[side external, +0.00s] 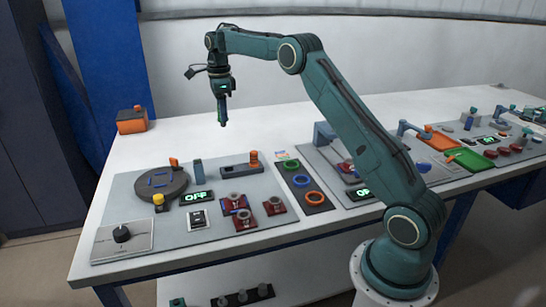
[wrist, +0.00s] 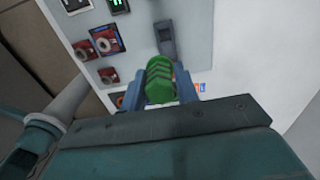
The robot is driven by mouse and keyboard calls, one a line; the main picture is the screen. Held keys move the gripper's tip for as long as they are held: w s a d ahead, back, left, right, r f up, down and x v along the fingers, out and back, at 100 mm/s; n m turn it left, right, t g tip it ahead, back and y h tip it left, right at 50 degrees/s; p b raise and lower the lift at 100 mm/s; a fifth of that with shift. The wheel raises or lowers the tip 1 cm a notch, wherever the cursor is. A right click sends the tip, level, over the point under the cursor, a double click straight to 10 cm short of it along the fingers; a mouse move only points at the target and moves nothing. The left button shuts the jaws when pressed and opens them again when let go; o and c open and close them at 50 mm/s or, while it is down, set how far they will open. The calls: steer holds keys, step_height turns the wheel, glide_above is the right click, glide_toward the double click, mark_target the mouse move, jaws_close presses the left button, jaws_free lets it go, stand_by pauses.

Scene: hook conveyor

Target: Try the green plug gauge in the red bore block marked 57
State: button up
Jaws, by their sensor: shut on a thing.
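My gripper (side external: 222,120) is high above the back left part of the bench, clear of the panel. In the wrist view it is shut on the green plug gauge (wrist: 161,80), a ribbed green piece between the two blue fingers. The gauge is too small to make out in the side view. Red bore blocks with grey rings (side external: 234,203) (side external: 273,206) (side external: 243,221) sit on the grey panel, in front of and below my gripper. They also show in the wrist view (wrist: 105,39). Their numbers are too small to read, so I cannot tell which is 57.
A round dark turntable (side external: 160,185) and a knob box (side external: 122,238) are on the panel's left. A black rack with coloured rings (side external: 303,185) stands right of the blocks. An orange box (side external: 131,121) is at the back left. The bench below my gripper is bare.

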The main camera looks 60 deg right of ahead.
steer(key=s+a+f+n, duration=0.1)
steer(key=s+a+f, duration=0.7)
steer(key=s+a, duration=0.2)
steer(key=shift+s+a+f+n, duration=0.15)
steer(key=shift+a+f+n, duration=0.2)
steer(key=shift+a, duration=0.4)
steer(key=shift+f, duration=0.1)
steer(key=shift+f, duration=3)
steer(key=shift+f, duration=0.55)
stand_by(1.3)
steer(key=shift+r, duration=0.45)
steer(key=shift+r, duration=0.7)
steer(key=shift+r, duration=0.35)
